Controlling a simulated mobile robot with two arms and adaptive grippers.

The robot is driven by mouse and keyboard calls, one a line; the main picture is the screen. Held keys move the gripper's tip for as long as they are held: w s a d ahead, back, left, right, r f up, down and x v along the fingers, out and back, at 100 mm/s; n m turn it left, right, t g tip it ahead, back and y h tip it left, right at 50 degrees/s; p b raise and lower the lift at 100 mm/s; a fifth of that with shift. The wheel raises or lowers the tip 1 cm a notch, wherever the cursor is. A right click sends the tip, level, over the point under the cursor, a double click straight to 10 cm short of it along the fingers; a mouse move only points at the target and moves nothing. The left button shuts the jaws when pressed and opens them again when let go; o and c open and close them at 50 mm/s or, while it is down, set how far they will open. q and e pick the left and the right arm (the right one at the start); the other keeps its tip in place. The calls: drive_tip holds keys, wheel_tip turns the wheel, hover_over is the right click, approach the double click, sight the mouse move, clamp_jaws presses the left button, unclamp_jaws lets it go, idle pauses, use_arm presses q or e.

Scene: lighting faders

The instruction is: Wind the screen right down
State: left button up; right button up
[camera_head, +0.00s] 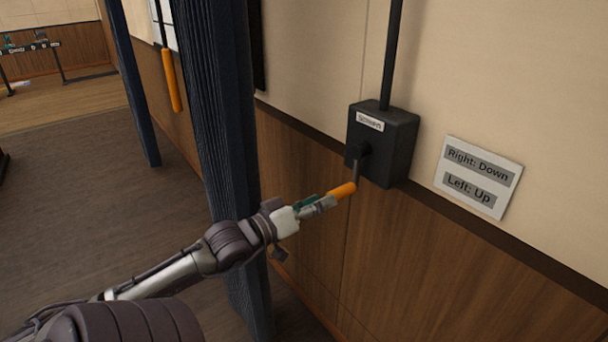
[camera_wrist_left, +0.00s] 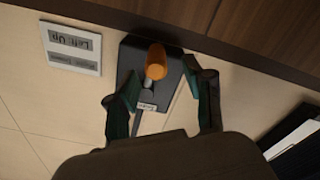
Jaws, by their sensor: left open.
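The screen winder is a black box (camera_head: 383,143) with a "Screen" label, fixed to the wall at the centre right of the head view. Its crank arm hangs down to an orange handle (camera_head: 343,190). My left gripper (camera_head: 322,203) is at the handle, coming from the left. In the left wrist view the orange handle (camera_wrist_left: 156,62) lies between the two open fingers (camera_wrist_left: 160,92), with space visible on both sides. Whether a finger touches it cannot be told. The black box (camera_wrist_left: 128,65) shows behind the handle. My right gripper is not in view.
A white sign (camera_head: 479,177) right of the box reads "Right: Down" and "Left: Up". A dark blue post or curtain (camera_head: 222,120) stands close to my left arm. Another orange handle (camera_head: 171,80) hangs farther back. Open floor lies at the left.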

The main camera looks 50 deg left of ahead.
use_arm(q)
drive_tip(key=shift+s+a, duration=0.2)
drive_tip(key=shift+s, duration=1.65)
